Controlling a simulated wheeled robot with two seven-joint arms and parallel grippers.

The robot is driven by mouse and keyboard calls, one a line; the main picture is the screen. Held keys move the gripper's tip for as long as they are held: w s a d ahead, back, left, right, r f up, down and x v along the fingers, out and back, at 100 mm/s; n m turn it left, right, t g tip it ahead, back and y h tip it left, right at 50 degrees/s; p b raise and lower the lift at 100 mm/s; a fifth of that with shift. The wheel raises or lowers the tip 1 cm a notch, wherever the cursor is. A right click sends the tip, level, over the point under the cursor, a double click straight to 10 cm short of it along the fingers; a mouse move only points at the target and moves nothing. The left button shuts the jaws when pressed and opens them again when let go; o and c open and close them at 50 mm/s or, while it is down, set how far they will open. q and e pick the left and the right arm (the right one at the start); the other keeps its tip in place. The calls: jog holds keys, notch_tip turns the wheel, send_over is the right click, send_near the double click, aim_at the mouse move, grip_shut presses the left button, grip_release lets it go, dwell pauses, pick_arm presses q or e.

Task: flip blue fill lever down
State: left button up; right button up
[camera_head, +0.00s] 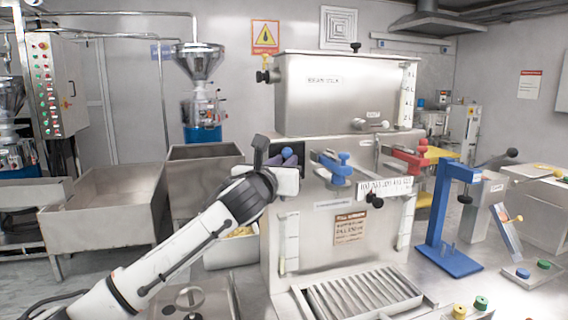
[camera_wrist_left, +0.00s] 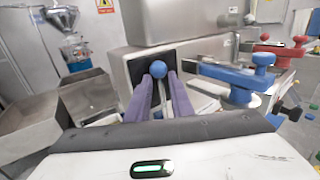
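The blue ball knob (camera_wrist_left: 158,68) of a lever shows in the left wrist view, in front of a dark square recess in the steel machine (camera_head: 345,230). My left gripper (camera_wrist_left: 161,82) has its two purple fingers pointing at the knob. The fingertips are just below it, and a narrow gap shows between the fingers. I cannot tell whether they press on the lever. In the head view the knob (camera_head: 287,152) is small and partly hidden by the gripper's body. My right gripper is in neither view.
A blue valve handle (camera_head: 335,168) sticks out just right of the knob, with a red one (camera_head: 408,160) farther right. A steel bin (camera_head: 105,210) stands at the left. A blue stand (camera_head: 445,220) is on the right of the table.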

pick_arm(q)
grip_shut()
jog(key=s+f+m+t+b, duration=0.1)
jog(key=b, duration=0.2)
jog(key=s+d+f+m+t+h+b, duration=0.1)
jog(key=s+b, duration=0.1)
jog(key=b, duration=0.2)
jog(key=s+d+f+m+t+h+b, duration=0.1)
jog(key=m+t+b, duration=0.1)
jog(key=b, duration=0.2)
jog(key=shift+s, duration=0.15)
jog(key=shift+s+d, duration=0.2)
jog(key=o, duration=0.5)
grip_release()
jog(key=shift+s+r+h, duration=0.15)
jog(key=shift+h, duration=0.15)
jog(key=shift+a, duration=0.2)
